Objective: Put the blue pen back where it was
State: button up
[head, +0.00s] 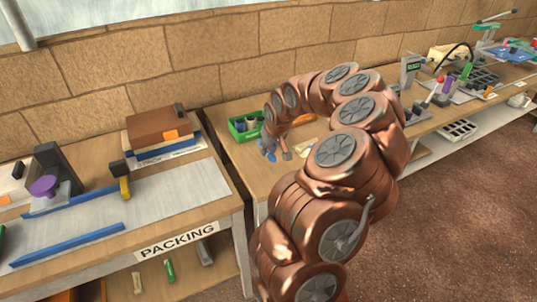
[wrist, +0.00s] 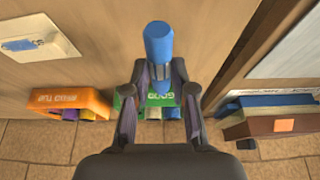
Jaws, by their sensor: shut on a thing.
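The blue pen (wrist: 158,45) is a thick blue cylinder in the wrist view. My gripper (wrist: 159,80) is shut on it, with one dark finger on each side. The pen's blue end sticks out past the fingertips. A green box (wrist: 128,100) with white lettering lies beyond the fingers, partly hidden by them. In the head view the green box (head: 236,136) stands on the wooden table by the wall with small items in it. My gripper (head: 269,148) is just right of this box, small in that view, with blue at its tip.
An orange labelled box (wrist: 75,98) stands left of the green one in the wrist view. A white plate with a blue item (wrist: 30,40) lies at upper left. The packing table (head: 205,190) with a brown box (head: 160,125) is left, across a gap.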

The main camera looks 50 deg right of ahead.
aim_at(270, 152)
jog(key=shift+f+p, duration=0.5)
jog(key=shift+f, duration=1.15)
jog(key=shift+f, duration=0.2)
jog(key=o, duration=0.9)
jog(key=shift+r, duration=0.1)
jog(key=shift+o, duration=0.2)
jog(key=shift+r, duration=0.15)
jog(key=b+v, duration=0.3)
jog(key=v, duration=0.9)
